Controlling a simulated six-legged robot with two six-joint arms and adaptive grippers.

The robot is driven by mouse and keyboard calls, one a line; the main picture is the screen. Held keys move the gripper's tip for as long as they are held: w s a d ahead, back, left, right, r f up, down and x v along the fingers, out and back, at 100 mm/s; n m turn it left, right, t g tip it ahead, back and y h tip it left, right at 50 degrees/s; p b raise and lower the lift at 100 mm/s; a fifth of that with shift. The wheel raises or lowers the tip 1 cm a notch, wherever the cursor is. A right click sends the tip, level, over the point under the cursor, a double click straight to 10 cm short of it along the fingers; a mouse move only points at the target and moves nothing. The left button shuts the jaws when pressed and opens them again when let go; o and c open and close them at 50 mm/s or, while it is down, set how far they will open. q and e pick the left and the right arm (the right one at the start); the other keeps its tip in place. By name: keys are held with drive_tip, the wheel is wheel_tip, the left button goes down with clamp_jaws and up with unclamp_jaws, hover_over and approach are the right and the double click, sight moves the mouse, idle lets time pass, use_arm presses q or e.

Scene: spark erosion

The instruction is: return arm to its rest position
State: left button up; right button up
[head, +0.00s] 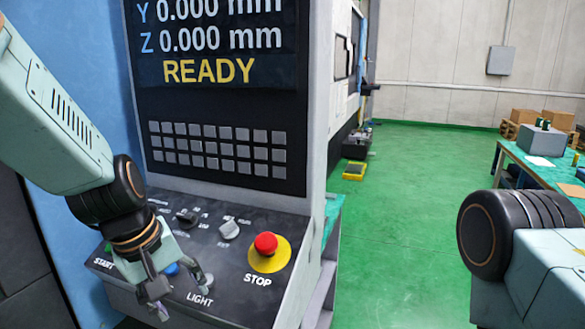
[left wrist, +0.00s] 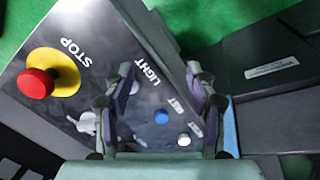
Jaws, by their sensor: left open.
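My left arm comes in from the left in the head view. Its gripper (head: 182,299) hangs over the front of the sloping control panel (head: 215,273), near the LIGHT label. The jaws are open and nothing shows between them. In the left wrist view the two fingers (left wrist: 160,80) stand apart above the panel, with a blue button (left wrist: 161,117) and a white button (left wrist: 183,139) visible between them. I cannot tell whether a fingertip touches the panel. Part of my right arm shows at the right edge of the head view; its gripper is out of view.
A red STOP button (head: 266,243) on a yellow base, a black knob (head: 187,217) and a grey knob (head: 229,230) stand up from the panel. The machine's screen (head: 210,70) reads READY. A green-topped table (head: 540,172) stands at right; green floor (head: 400,220) is clear between.

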use_arm(q)
drive_tip(key=s+a+f+m+g+y+b, duration=0.1)
drive_tip(key=s+a+f+b, duration=0.2)
drive_tip(key=f, duration=0.7)
drive_tip(key=s+f+m+b, duration=0.1)
drive_tip(key=s+f+b, duration=0.3)
drive_tip(key=f, duration=0.7)
drive_tip(key=s+a+f+m+g+y+b, duration=0.15)
drive_tip(key=s+f, duration=0.35)
drive_tip(key=f, duration=0.5)
drive_tip(key=s+f+m+b, duration=0.3)
drive_tip(key=s+f+b, duration=0.3)
drive_tip(key=s+f, duration=0.8)
drive_tip(key=shift+s+d, duration=0.2)
drive_tip(key=shift+s, duration=0.7)
drive_tip(key=shift+h, duration=0.25)
